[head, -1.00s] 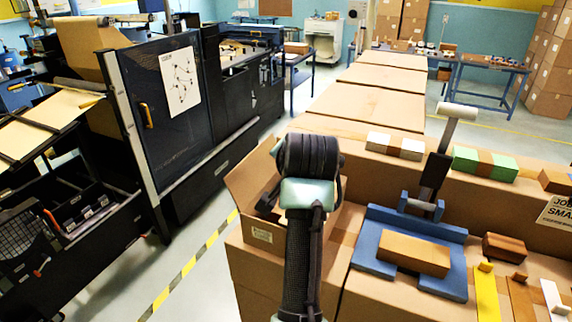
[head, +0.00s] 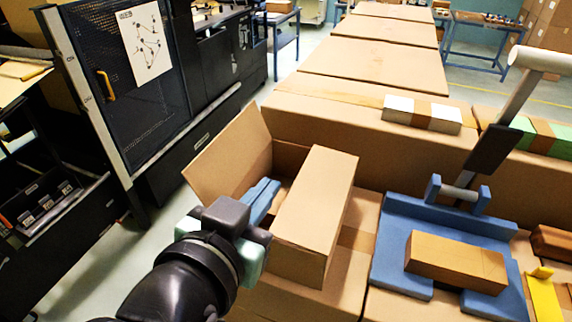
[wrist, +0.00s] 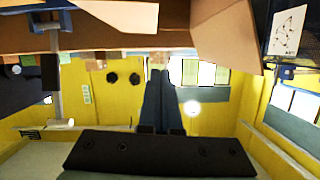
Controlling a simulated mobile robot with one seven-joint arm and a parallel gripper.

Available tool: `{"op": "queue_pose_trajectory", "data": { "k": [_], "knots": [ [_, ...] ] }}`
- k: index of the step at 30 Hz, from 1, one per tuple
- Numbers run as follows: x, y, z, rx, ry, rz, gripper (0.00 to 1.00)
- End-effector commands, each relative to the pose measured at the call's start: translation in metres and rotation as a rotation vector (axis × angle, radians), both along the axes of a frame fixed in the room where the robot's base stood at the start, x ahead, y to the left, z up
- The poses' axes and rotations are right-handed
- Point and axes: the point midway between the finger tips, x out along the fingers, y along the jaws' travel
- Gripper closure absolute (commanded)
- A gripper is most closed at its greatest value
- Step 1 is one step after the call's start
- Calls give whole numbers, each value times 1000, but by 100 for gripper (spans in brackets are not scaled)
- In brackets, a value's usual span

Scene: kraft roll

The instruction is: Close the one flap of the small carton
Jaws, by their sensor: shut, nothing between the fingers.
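The small carton (head: 296,265) stands on a larger cardboard box left of the blue fixture in the head view. A tan flap (head: 232,158) stands up and leans outward on its left side. A long cardboard panel (head: 318,195) covers the carton's right part, and a gap shows between it and the flap. My gripper (head: 268,190) is shut and empty, its blue fingers at that gap, between flap and panel. I cannot tell whether they touch cardboard. In the wrist view the fingers (wrist: 159,85) are together, with a cardboard panel (wrist: 226,35) beyond at the top right.
The blue fixture (head: 388,240) with a lever and a brown block (head: 455,258) is to the right. A white and brown block (head: 422,114) lies on the box behind. A dark machine (head: 135,85) stands to the left, with floor between.

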Motion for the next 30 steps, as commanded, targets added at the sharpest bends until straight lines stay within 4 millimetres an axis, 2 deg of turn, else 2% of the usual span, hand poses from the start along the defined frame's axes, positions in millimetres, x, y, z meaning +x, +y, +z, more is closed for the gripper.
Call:
{"op": "queue_pose_trajectory", "data": {
  "k": [3,6,11,22,25,30],
  "knots": [
    [-15,-6,0,-30,-19,-15,100],
    [-14,-10,1,-38,-23,-21,100],
    [7,-17,-3,-37,-20,-24,100],
    [77,-37,-20,-35,-20,-22,100],
    [75,-35,-40,-36,-15,-18,100],
    [76,-33,-57,-35,-19,-19,100]
  ]
}}
